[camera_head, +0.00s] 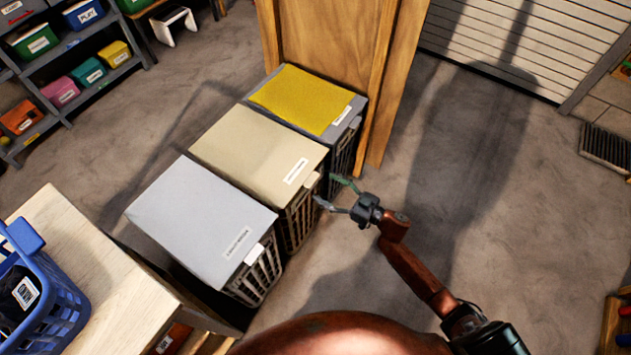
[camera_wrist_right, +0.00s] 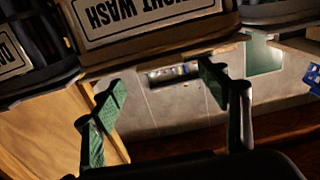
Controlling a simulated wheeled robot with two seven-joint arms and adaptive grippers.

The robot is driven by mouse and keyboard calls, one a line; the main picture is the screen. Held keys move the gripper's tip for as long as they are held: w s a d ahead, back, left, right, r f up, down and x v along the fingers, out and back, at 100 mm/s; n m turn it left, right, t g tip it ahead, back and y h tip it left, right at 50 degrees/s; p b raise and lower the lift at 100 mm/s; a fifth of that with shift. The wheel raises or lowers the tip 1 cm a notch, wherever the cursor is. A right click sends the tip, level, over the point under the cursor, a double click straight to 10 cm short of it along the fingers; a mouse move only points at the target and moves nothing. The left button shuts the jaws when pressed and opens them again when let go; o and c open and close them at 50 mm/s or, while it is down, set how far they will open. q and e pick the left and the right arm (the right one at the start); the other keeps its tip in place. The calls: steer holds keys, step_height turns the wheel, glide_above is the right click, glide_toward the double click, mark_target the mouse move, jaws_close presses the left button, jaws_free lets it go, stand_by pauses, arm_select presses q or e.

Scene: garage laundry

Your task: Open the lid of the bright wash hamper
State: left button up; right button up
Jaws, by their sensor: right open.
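Three lidded hampers stand in a row in the head view. The middle hamper has a beige closed lid (camera_head: 258,150) with a small front tab (camera_head: 312,180) and a slatted dark front. In the right wrist view a large upside-down label (camera_wrist_right: 150,20) reads "WASH" after a partly cut word that fits "bright". My right gripper (camera_head: 327,191) is open and empty, just in front of the middle hamper's front edge, near the tab. Its spread fingers also show in the right wrist view (camera_wrist_right: 162,85). Whether it touches the hamper is unclear. My left gripper is out of view.
A yellow-lidded hamper (camera_head: 300,97) stands behind, beside a wooden panel (camera_head: 335,35). A grey-lidded hamper (camera_head: 200,220) stands nearer. A wooden table (camera_head: 95,262) with a blue basket (camera_head: 62,310) is at lower left. Floor right of the hampers is clear.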

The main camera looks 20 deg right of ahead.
mark_target(315, 181)
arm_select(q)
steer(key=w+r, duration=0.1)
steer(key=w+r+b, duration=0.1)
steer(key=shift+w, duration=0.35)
arm_select(e)
steer(key=x, duration=0.4)
steer(key=shift+w+a+f, duration=0.1)
steer(key=shift+w+a, duration=0.15)
steer(key=c, duration=1.7)
steer(key=shift+d, duration=0.1)
